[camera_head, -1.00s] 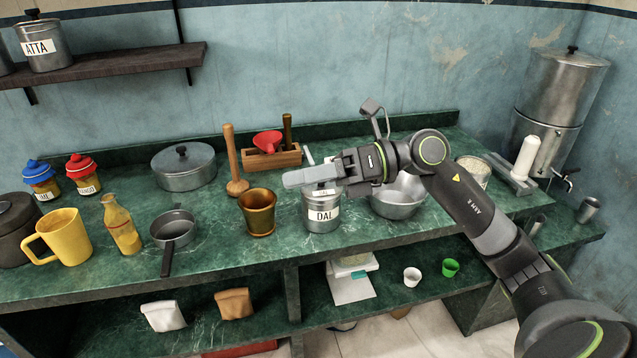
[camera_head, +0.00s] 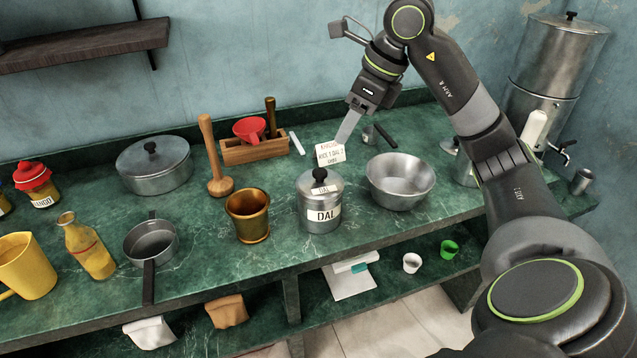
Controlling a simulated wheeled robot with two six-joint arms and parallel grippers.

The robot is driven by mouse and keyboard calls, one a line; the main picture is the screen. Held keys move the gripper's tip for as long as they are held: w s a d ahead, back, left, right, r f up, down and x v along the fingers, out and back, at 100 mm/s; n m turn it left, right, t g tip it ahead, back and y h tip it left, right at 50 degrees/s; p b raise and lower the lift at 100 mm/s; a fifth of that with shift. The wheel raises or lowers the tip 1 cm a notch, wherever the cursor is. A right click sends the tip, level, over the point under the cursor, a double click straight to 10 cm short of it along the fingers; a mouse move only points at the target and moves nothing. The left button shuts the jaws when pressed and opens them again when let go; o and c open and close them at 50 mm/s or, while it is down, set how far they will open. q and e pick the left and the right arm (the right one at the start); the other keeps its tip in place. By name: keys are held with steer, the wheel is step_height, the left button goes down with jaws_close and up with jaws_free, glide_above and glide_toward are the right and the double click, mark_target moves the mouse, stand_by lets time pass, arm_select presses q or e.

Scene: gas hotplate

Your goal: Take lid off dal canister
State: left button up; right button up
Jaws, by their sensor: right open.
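The dal canister (camera_head: 321,217) is a steel cylinder with a DAL label, standing upright on the green counter. My right gripper (camera_head: 343,138) is open and empty, up and right of the lid in the picture, pointing down. It is clear of the lid, and its fingertips show close to a small written card (camera_head: 330,153). I cannot tell if they touch the card. My left gripper is not in view.
A steel bowl (camera_head: 400,181) stands just right of the canister, and a brass mortar (camera_head: 248,216) just left. Behind are a wooden box (camera_head: 262,148) and a wooden pestle (camera_head: 212,160). A pan (camera_head: 150,241) stands further left. The counter front of the canister is narrow but clear.

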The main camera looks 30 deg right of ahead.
glide_toward(320, 171)
steer(key=b+x, duration=0.1)
steer(key=x, duration=0.1)
steer(key=shift+a+f, duration=0.15)
steer(key=shift+f, duration=0.25)
steer(key=shift+w+a+f, duration=0.1)
steer(key=shift+f, duration=0.3)
steer(key=b+x, duration=0.2)
steer(key=x, duration=0.3)
steer(key=shift+w, duration=0.1)
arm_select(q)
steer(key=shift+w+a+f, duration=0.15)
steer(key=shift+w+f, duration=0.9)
arm_select(e)
steer(key=shift+c, duration=0.3)
steer(key=c, duration=1)
